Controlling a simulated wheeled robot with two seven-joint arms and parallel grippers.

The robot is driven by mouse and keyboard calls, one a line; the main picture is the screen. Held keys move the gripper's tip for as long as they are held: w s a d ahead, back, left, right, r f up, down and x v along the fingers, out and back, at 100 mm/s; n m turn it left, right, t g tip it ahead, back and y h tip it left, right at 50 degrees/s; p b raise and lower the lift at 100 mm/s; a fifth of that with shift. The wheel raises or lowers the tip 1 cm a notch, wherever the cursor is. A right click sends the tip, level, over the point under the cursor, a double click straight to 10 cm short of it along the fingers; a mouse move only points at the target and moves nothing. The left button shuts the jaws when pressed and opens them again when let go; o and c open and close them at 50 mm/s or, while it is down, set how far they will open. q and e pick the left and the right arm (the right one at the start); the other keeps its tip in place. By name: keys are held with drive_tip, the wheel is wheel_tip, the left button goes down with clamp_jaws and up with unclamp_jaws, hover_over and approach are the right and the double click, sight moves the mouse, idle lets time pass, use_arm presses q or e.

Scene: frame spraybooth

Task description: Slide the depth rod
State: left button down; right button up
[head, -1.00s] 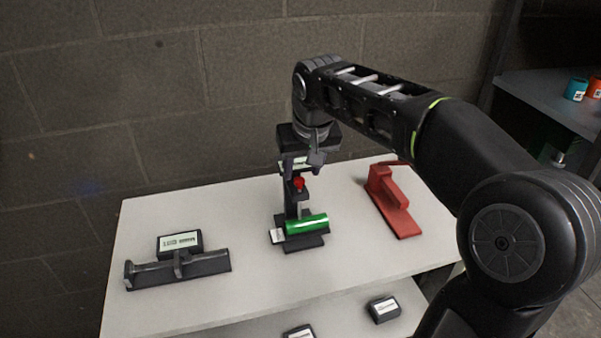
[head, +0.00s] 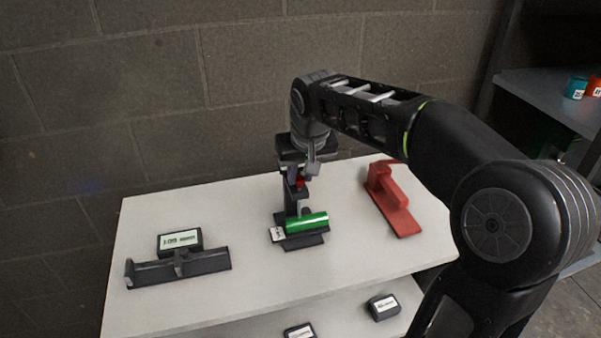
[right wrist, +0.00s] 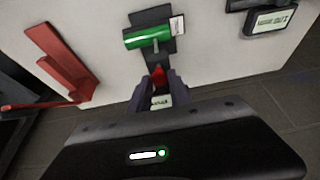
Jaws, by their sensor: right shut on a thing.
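A dark upright stand (head: 290,205) with a red part (head: 300,182) near its top stands mid-table. A green cylinder (head: 307,223) lies across its base, with a small white tag (head: 278,234) at its left end. My right gripper (head: 299,172) points down at the top of the stand. In the right wrist view its fingers (right wrist: 159,95) are shut around the stand's upper part, with the red part (right wrist: 158,76) just beyond them and a small pale label between them. The depth rod is largely hidden by the fingers. My left gripper is out of view.
A red tool-shaped block (head: 392,203) lies right of the stand. A dark bracket (head: 205,264) with a labelled box (head: 180,241) behind it sits at the left. Two small boxes are on the lower shelf (head: 255,326). Cups (head: 576,88) stand on a side shelf. The white tabletop (head: 150,215) between is clear.

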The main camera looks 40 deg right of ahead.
clamp_jaws()
idle(0.8)
wheel_tip(320, 180, up, 4)
drive_tip(key=p, duration=0.2)
drive_tip(key=shift+r+p, duration=0.25)
drive_tip(key=shift+p, duration=0.1)
drive_tip(key=shift+w, duration=0.1)
drive_tip(key=o, duration=0.6)
unclamp_jaws()
drive_tip(key=shift+o, duration=1.3)
drive_tip(key=shift+f, duration=0.1)
